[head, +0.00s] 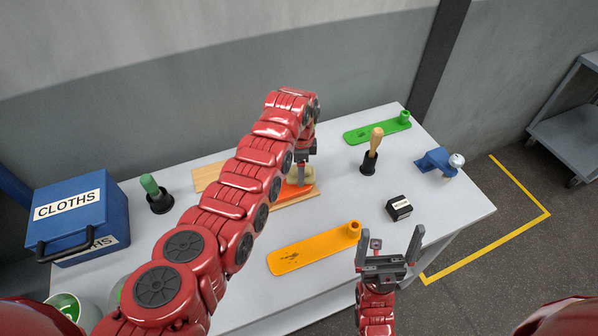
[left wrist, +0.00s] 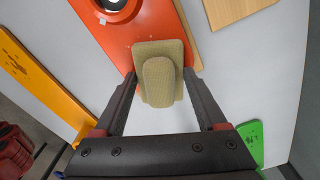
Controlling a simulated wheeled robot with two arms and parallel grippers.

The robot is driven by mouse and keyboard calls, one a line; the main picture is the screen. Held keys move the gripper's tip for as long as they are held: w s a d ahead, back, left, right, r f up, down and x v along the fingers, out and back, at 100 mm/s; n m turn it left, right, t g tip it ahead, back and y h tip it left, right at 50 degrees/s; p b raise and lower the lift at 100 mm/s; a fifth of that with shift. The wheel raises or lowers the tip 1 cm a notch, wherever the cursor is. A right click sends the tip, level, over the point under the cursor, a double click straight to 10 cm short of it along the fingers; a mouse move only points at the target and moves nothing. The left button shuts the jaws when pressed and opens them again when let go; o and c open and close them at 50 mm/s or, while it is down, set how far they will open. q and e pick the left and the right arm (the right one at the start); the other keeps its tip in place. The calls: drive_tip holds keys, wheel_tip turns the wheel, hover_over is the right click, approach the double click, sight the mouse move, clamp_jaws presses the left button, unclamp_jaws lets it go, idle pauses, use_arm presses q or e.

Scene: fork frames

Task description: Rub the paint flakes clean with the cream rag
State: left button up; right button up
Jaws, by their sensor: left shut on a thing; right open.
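My left gripper (head: 303,157) is shut on the cream rag (left wrist: 158,78), a thick pad with a raised rounded grip. It holds the rag over the red-orange board (left wrist: 118,38), which also shows in the head view (head: 288,194). I cannot tell whether the rag touches the board. Small pale specks lie on this board beside the rag; any flakes under it are hidden. Dark marks that may be flakes lie on the yellow-orange board (head: 315,249) and the green board (head: 372,130). My right gripper (head: 391,244) is open and empty, by the table's front edge.
A blue CLOTHS box (head: 85,208) stands at the left, near a green-handled tool in a black holder (head: 158,198). A wooden-handled tool (head: 374,145), a small black block (head: 399,208) and a blue clamp-like device (head: 434,163) stand at the right. Bare table (head: 440,205) lies right of the block.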

use_arm(q)
drive_tip(key=shift+s+d+f, duration=0.1)
drive_tip(key=shift+s+a+p, duration=0.15)
drive_tip(key=shift+a+p, duration=0.1)
drive_tip(key=shift+p, duration=0.5)
drive_tip(key=shift+s+a+p, duration=0.2)
drive_tip(key=shift+a+p, duration=0.15)
drive_tip(key=shift+a, duration=0.1)
drive_tip(key=shift+w, duration=0.1)
drive_tip(key=shift+w+d+b, duration=0.25)
drive_tip(key=shift+d+b, duration=0.05)
drive_tip(key=shift+b, duration=0.5)
drive_tip(key=shift+w+d+b, duration=0.15)
drive_tip(key=shift+d+b, duration=0.1)
drive_tip(key=shift+b, duration=0.15)
drive_tip(key=shift+d, duration=0.1)
drive_tip(key=shift+r, duration=0.2)
